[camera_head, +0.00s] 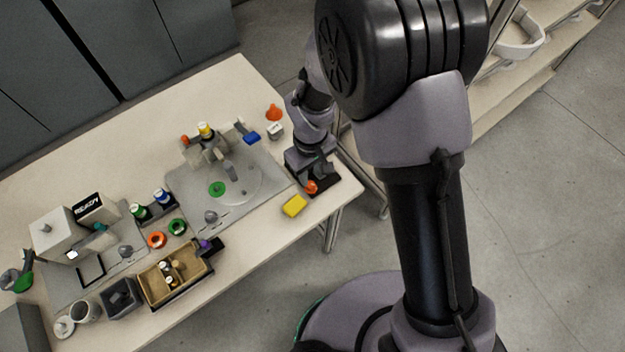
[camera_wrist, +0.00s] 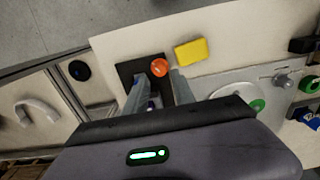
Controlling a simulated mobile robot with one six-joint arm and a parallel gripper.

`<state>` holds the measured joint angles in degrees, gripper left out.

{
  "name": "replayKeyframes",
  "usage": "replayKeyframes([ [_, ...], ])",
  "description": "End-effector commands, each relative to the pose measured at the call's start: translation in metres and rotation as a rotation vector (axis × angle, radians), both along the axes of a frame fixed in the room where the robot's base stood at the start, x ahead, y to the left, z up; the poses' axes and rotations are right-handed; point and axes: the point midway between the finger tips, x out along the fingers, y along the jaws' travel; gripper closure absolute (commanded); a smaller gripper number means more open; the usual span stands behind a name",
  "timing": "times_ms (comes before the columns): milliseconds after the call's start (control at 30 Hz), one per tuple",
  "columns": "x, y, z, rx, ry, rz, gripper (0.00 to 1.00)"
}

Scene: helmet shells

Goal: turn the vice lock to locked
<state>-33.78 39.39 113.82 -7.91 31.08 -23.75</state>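An orange round knob (camera_head: 310,187) sits by a dark square base (camera_head: 327,181) at the right end of the table. I take these to be the vice and its lock, but cannot be sure. The wrist view shows the knob (camera_wrist: 160,68) and the dark base (camera_wrist: 127,70) from above. My gripper (camera_wrist: 159,77) is open, its two grey fingers apart and pointing down at the base. The knob shows just beyond and between the fingertips; I cannot tell whether they touch it. A small purple part (camera_wrist: 151,104) shows between the fingers. In the head view my gripper's fingers are hard to make out.
A yellow block (camera_head: 295,206) lies beside the base near the table's front edge. A grey plate (camera_head: 245,190) with a green disc is to the left. An orange cone (camera_head: 273,113) and a blue-handled item (camera_head: 248,133) are behind. A shelf (camera_head: 520,70) stands to the right.

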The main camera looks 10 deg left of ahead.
Motion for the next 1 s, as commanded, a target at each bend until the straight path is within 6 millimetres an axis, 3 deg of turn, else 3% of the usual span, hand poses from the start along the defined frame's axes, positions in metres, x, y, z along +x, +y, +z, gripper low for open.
replayKeyframes([
  [33,0.000,0.000,-0.016,-0.002,0.001,0.000,0.69],
  [200,0.000,0.000,-0.041,-0.001,0.001,-0.001,0.69],
  [600,0.000,0.000,-0.049,0.001,-0.001,-0.002,0.69],
  [633,0.000,0.000,-0.049,0.001,-0.001,-0.002,0.71],
  [800,0.000,0.000,-0.049,0.001,-0.001,-0.002,1.00],
  [1000,0.000,0.000,-0.049,0.001,-0.001,-0.005,1.00],
])
